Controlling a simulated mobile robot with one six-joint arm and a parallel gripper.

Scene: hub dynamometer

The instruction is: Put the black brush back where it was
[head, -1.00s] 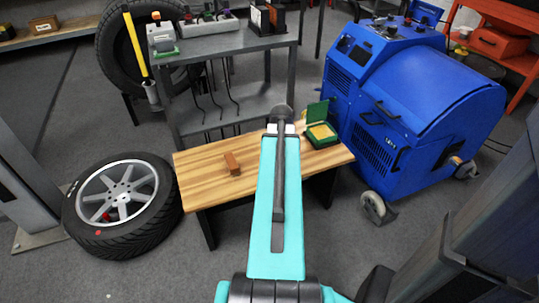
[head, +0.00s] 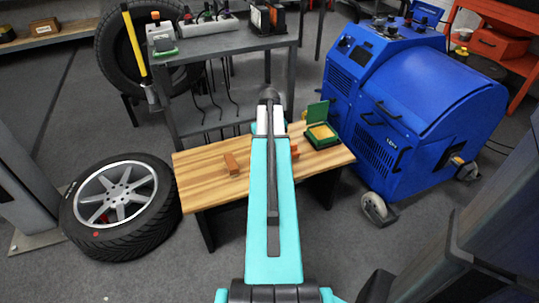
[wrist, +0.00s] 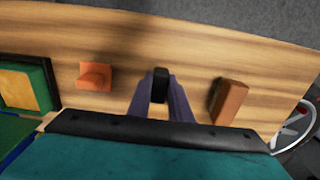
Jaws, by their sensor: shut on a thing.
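In the wrist view my gripper (wrist: 160,100) is shut on a black thing, which I take to be the black brush (wrist: 160,78). Only its dark end shows between the two fingers. Wood-grained bench top lies behind it; I cannot tell whether the brush touches it. The gripper sits between a small orange piece (wrist: 95,77) on the left and a brown block (wrist: 229,102) on the right. In the head view my arm hides the gripper and brush.
In the head view the wooden bench (head: 205,185) bears the brown block (head: 231,164), the orange piece (head: 294,152) and an open green box (head: 322,136) with a yellow inside. A wheel (head: 122,205) lies left; a blue machine (head: 400,120) stands right.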

